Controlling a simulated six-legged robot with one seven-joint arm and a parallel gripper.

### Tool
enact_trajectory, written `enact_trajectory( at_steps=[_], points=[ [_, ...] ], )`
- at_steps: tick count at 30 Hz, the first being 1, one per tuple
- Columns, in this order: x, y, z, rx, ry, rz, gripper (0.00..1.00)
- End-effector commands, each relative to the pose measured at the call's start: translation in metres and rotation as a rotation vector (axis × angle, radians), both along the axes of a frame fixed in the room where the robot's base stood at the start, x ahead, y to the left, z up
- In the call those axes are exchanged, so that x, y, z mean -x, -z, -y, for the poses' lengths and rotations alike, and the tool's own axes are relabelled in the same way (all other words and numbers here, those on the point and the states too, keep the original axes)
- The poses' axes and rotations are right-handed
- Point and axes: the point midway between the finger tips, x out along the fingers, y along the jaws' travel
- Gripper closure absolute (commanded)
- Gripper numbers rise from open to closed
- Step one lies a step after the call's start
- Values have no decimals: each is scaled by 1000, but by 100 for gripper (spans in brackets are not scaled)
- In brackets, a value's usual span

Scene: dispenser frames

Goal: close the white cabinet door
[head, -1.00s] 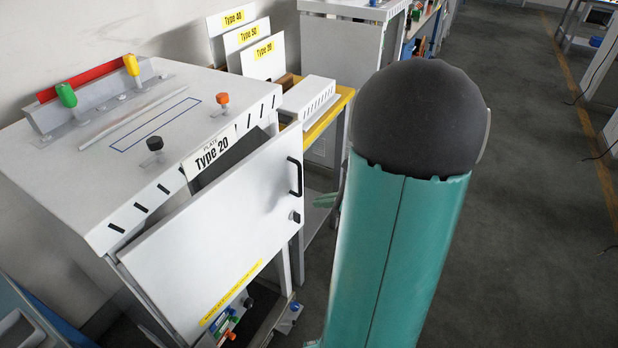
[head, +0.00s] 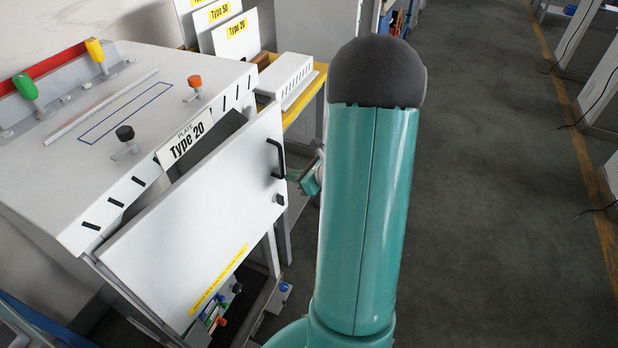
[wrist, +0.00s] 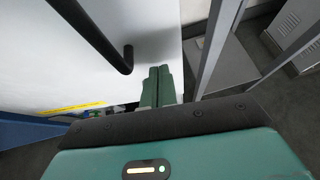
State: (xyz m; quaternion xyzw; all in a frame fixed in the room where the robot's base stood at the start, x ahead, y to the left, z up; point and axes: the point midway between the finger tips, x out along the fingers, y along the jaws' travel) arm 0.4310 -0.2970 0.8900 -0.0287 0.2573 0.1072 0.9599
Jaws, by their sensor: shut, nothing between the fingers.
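The white cabinet door (head: 205,220) stands partly open, with a dark gap between it and the cabinet (head: 60,185) behind. It has a black handle (head: 277,158) near its right edge, a small dark latch below that, and a yellow label strip at the bottom. In the wrist view the door (wrist: 95,60) fills the upper left, with the black handle (wrist: 100,40) crossing it. My gripper (wrist: 160,72) is shut and empty, its green fingers near the door's edge, right of the handle; contact cannot be told. In the head view the gripper is mostly hidden behind my arm.
A yellow-edged bench (head: 305,100) stands behind, with metal posts close to the right of my gripper. Open floor (head: 500,200) lies at right.

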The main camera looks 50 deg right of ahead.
Motion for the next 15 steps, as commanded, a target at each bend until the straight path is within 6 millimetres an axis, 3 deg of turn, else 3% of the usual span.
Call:
enact_trajectory(
  at_steps=[6,15],
  points=[
    [-19,0,-2,1,2,0,100],
    [-19,0,-2,0,2,0,100]
  ],
)
